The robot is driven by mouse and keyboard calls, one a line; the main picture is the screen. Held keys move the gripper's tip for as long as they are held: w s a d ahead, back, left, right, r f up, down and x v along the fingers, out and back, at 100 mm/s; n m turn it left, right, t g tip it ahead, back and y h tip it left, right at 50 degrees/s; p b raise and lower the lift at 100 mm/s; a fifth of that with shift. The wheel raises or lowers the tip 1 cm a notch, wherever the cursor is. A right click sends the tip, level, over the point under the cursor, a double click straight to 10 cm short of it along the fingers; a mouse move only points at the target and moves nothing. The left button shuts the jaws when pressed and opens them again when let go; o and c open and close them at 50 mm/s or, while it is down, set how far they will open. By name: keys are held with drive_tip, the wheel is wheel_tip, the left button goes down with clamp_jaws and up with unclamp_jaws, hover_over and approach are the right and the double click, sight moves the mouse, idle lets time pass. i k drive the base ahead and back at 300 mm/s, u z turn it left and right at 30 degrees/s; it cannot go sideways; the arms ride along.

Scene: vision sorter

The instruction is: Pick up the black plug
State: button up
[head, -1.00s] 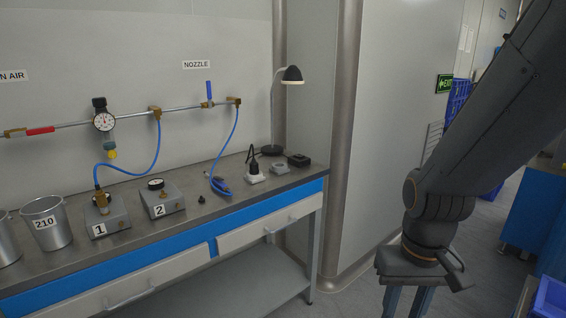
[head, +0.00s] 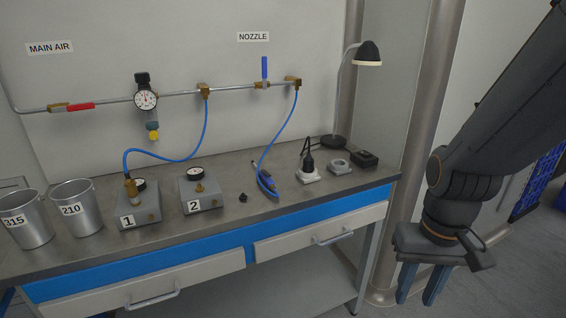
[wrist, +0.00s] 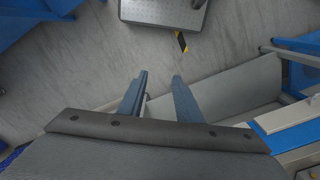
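A black plug (head: 309,163) with a black cord stands upright in a white socket block (head: 307,176) on the workbench, right of the blue air nozzle (head: 266,181). A smaller black piece (head: 243,197) sits on the bench between the box marked 2 and the nozzle; I cannot tell exactly what it is. My gripper (head: 417,300) hangs fingers down at the right, in front of the bench's right end and apart from it. Its two blue-grey fingers are apart and empty. In the wrist view the gripper (wrist: 160,76) has only floor between its fingertips.
The workbench (head: 95,244) also holds two metal cups (head: 78,212), box 1 (head: 139,209), box 2 (head: 201,192), a grey ring-like part (head: 340,167), a black box (head: 364,159) and a lamp (head: 368,52). Blue hoses hang from the wall pipe. A drawer handle (head: 331,237) sticks out in front.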

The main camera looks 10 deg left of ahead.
sight(308, 167)
drive_tip(key=u, duration=0.6)
drive_tip(key=i, duration=0.55)
drive_tip(key=u, duration=0.55)
